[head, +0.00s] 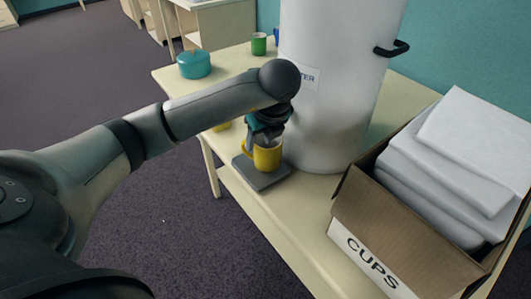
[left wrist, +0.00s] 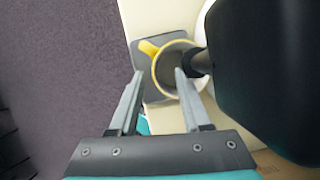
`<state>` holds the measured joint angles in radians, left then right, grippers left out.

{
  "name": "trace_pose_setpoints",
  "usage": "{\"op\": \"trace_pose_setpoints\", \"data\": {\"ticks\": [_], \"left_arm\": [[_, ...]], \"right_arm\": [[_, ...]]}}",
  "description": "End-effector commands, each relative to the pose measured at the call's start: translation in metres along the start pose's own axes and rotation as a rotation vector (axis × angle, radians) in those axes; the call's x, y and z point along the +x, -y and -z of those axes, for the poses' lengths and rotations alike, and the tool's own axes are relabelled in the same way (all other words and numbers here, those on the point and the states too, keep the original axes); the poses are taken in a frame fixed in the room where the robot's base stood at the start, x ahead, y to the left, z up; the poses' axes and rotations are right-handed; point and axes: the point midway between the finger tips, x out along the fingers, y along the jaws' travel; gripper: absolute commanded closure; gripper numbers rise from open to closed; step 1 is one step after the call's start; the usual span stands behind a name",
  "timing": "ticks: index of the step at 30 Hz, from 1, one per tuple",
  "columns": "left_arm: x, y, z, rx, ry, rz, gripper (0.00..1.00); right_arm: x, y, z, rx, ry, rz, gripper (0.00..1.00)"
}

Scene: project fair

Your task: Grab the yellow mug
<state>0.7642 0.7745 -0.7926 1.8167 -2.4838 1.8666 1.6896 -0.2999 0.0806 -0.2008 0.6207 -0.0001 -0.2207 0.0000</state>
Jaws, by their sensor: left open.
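The yellow mug (head: 267,159) stands upright on a dark grey plate (head: 247,173) at the table edge, below my left gripper (head: 267,132). In the left wrist view, the yellow mug (left wrist: 151,48) shows its round grey opening, with its handle toward the upper left. My left gripper (left wrist: 158,76) is open. One fingertip overlaps the mug's opening and the other lies over the grey plate outside the rim. I cannot tell how far the fingertips are above the rim. My right gripper is not in view.
A large white urn (head: 325,125) stands right behind the mug; its dark tap (left wrist: 199,62) reaches over the rim. A cardboard box (head: 410,250) marked CUPS is at right. A teal pot (head: 194,65), green mug (head: 259,44) and a partly hidden yellow object (head: 221,127) are also on the table.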

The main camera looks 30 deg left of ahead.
Motion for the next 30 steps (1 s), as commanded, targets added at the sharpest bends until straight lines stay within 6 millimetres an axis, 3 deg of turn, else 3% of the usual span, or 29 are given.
{"op": "trace_pose_setpoints", "data": {"ticks": [7,16,30], "left_arm": [[0.037,-0.005,0.000,0.000,-0.001,-0.004,0.52],[0.042,-0.004,-0.001,0.000,-0.001,-0.001,0.52],[0.041,-0.004,-0.001,0.000,0.000,-0.001,1.00]], "right_arm": [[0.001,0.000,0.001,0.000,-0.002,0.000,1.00],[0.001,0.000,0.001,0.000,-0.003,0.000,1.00],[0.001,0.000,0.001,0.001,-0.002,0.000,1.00]]}}
